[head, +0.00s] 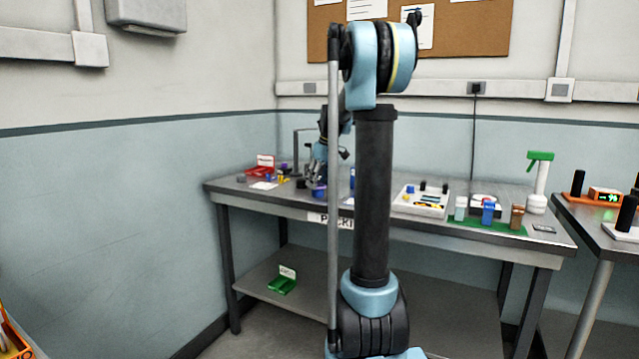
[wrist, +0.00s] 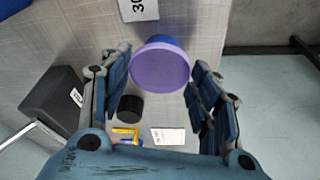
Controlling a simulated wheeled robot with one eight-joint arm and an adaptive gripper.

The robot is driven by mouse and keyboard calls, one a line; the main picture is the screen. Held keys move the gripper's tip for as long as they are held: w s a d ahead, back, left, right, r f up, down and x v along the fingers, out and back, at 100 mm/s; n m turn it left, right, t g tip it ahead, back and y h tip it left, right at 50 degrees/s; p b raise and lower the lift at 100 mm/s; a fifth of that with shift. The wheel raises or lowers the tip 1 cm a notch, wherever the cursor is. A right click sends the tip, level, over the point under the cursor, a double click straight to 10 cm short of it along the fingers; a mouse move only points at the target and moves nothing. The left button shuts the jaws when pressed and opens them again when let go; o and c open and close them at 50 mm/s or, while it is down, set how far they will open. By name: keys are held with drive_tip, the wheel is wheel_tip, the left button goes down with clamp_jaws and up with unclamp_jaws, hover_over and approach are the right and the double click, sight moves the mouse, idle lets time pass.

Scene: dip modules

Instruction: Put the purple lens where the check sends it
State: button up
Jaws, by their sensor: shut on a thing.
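The purple lens (wrist: 160,70) is a round purple disc with a blue part at its far edge, between the fingers in the wrist view. My gripper (wrist: 155,72) is shut on it. In the head view the purple lens (head: 319,191) shows small below my gripper (head: 318,178), over the left half of the grey table (head: 400,222). A red bin (head: 262,170) with a white card stands at the table's back left. A green bin (head: 283,283) with a white card sits on the lower shelf. The writing on both cards is too small to read.
The wrist view shows a black cylinder (wrist: 130,108), a dark labelled block (wrist: 52,100), a yellow piece (wrist: 125,131) and a white card (wrist: 168,136). A light tray (head: 418,205) and a green mat (head: 468,224) with small containers are to the right. A green-topped spray bottle (head: 538,185) stands behind.

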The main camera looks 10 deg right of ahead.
drive_tip(key=o, duration=1)
drive_tip(key=shift+c, duration=0.2)
drive_tip(key=v, duration=1.2)
drive_tip(key=s+a+f+m, duration=0.1)
drive_tip(key=s+f, duration=0.1)
drive_tip(key=s, duration=0.4)
drive_tip(key=s+a+f+m, duration=0.1)
drive_tip(key=s+f, duration=0.2)
drive_tip(key=s, duration=0.3)
drive_tip(key=s+f+m+h, duration=0.1)
drive_tip(key=s+f+m, duration=0.3)
drive_tip(key=s+f, duration=2.1)
drive_tip(key=s, duration=0.4)
drive_tip(key=shift+m+h, duration=0.4)
drive_tip(key=shift+f, duration=0.1)
